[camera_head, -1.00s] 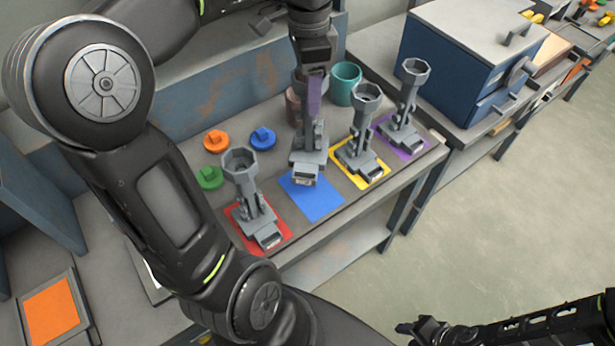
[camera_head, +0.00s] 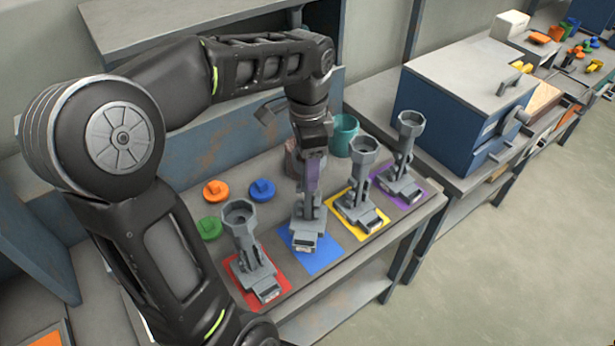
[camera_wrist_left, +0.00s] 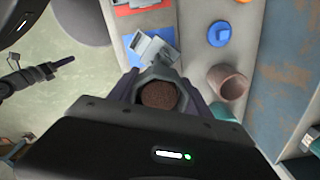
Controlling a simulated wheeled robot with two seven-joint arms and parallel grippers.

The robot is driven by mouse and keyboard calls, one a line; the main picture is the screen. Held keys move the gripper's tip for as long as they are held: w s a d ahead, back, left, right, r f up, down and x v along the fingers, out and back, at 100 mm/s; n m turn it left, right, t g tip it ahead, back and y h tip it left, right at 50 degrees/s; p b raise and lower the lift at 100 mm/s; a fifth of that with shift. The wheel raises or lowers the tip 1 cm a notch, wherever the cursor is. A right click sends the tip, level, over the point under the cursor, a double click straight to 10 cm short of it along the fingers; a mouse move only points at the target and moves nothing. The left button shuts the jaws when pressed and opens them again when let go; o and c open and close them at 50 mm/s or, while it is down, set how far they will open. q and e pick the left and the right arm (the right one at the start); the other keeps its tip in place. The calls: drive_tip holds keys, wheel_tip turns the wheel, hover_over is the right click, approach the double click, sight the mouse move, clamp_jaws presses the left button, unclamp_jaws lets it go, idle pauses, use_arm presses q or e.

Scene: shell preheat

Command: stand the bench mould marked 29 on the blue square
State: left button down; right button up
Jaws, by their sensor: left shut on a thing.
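My left gripper (camera_head: 309,188) is shut on a grey mould (camera_head: 304,232) and holds it upright by its upper part. The mould's base overlaps the back part of the blue square (camera_head: 323,262); I cannot tell whether it touches. Its marking is too small to read. In the left wrist view the mould's round cup (camera_wrist_left: 160,94) sits between the fingers, brown inside, with its base (camera_wrist_left: 152,48) beyond. Similar moulds stand on the red (camera_head: 250,262), yellow (camera_head: 358,190) and purple (camera_head: 402,165) squares. My right arm seems to show at the left of the wrist view; its jaw state is unclear.
Orange (camera_head: 215,190), blue (camera_head: 262,190) and green (camera_head: 209,228) knobbed discs lie left of the held mould. A brown pot (camera_head: 292,155) and a teal pot (camera_head: 344,135) stand behind it. A blue oven-like box (camera_head: 455,115) stands to the right.

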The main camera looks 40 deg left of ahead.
sight(307, 199)
use_arm(q)
wheel_tip(307, 199, down, 3)
drive_tip(key=shift+f, duration=0.3)
drive_tip(key=shift+f, duration=0.2)
drive_tip(key=shift+c, duration=2.3)
unclamp_jaws()
drive_tip(key=shift+r, duration=0.15)
